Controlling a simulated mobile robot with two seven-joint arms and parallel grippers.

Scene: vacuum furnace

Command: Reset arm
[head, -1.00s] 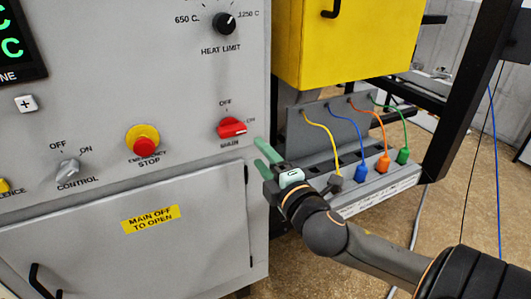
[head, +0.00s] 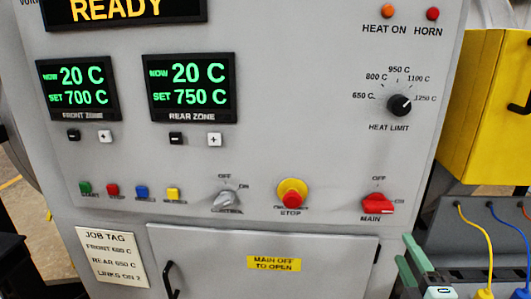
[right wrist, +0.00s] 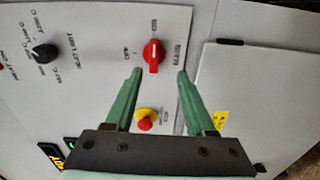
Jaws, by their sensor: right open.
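My right gripper (head: 405,249) is at the lower right of the head view, in front of the furnace panel's right edge. Its green fingers are apart, with nothing between them. In the right wrist view, the open fingers (right wrist: 160,73) point towards the red MAIN knob (right wrist: 152,57), which shows beyond them, apart from the fingertips. In the head view the MAIN knob (head: 378,204) sits above the gripper, its handle lying towards ON. The left gripper is not in view.
The grey panel carries an emergency stop (head: 291,193), a CONTROL knob (head: 227,201), a HEAT LIMIT knob (head: 400,105) and two zone displays. A yellow box (head: 487,100) and coloured cables stand at right, close to my right arm.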

